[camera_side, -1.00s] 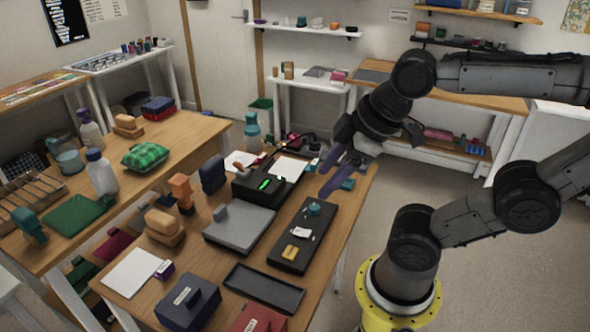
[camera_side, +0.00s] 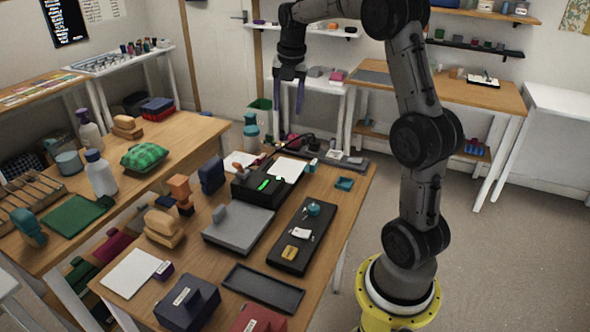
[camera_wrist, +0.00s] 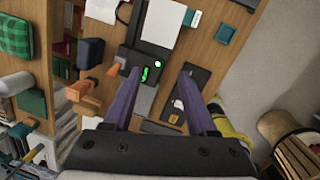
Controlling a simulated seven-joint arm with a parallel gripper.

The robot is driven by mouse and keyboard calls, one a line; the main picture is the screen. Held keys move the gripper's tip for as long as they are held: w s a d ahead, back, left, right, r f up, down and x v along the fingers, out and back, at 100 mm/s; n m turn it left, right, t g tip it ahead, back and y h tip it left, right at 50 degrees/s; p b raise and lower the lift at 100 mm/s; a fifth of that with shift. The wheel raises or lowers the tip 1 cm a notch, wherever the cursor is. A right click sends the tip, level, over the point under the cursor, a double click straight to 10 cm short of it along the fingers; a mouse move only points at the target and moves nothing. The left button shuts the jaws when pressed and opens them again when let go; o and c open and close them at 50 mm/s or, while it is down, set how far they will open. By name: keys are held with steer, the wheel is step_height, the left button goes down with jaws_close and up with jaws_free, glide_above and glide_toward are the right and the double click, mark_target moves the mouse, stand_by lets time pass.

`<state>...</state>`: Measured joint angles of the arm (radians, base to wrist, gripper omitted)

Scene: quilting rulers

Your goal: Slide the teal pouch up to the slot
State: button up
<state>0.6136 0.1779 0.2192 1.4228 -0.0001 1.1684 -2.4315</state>
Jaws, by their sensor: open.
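I cannot pick out a teal pouch for sure. A small teal square piece (camera_side: 344,183) lies flat at the right end of the near table; it also shows in the wrist view (camera_wrist: 226,33). A round teal piece (camera_side: 313,208) sits on a long black tray (camera_side: 290,262). A black box with a green light (camera_side: 255,190) stands at the table's middle and shows in the wrist view (camera_wrist: 146,62); no slot can be made out clearly. My gripper (camera_side: 288,95) is open and empty, raised beyond the table's far end, its purple fingers (camera_wrist: 160,90) pointing down.
A grey flat-topped block (camera_side: 235,232), an empty dark tray (camera_side: 262,289), an orange stacked piece (camera_side: 181,192) and a dark blue block (camera_side: 212,174) crowd the near table. A spray bottle (camera_side: 251,135) stands by its far edge. Floor is clear on the right.

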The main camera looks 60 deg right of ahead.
steer(key=m+g+y, duration=0.1)
steer(key=m, duration=0.1)
glide_above(312, 164)
step_height(312, 164, down, 9)
step_height(312, 164, down, 13)
steer(key=shift+s+a+f, duration=0.1)
steer(key=shift+f, duration=0.05)
jaws_close()
